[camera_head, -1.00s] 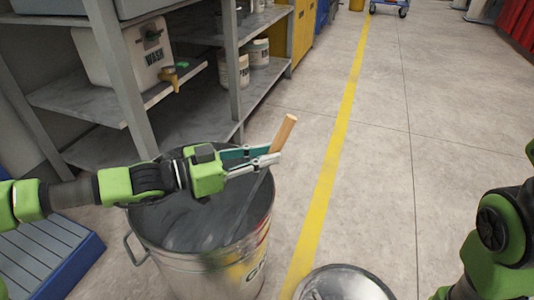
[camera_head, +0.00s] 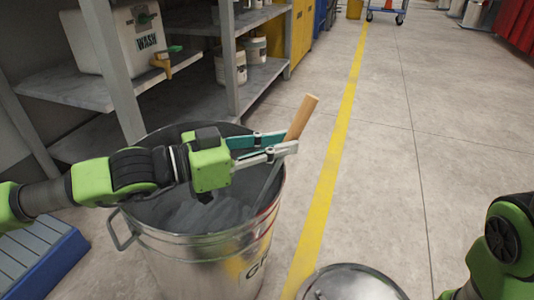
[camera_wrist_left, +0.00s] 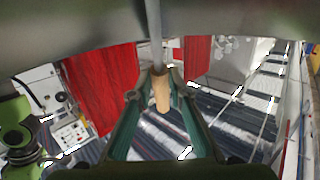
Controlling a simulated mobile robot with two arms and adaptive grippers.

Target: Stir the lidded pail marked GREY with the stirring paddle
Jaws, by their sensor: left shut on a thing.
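The metal pail (camera_head: 205,262) stands on the floor, open at the top, with grey contents (camera_head: 200,214) showing inside. Part of its marking, beginning with G, shows on the front right. My left gripper (camera_head: 288,144) is over the pail's right rim, shut on the wooden handle of the stirring paddle (camera_head: 301,118). The paddle tilts, its handle top up and to the right, its grey shaft running down into the pail. In the left wrist view the handle (camera_wrist_left: 162,92) sits between the fingers. The paddle's lower end is hidden. A round metal lid (camera_head: 350,284) lies right of the pail. My right gripper is out of view.
A shelf rack (camera_head: 228,60) stands behind the pail, with a WASH container (camera_head: 125,42) and several white tubs (camera_head: 256,48). A blue-edged platform (camera_head: 45,262) is at the lower left.

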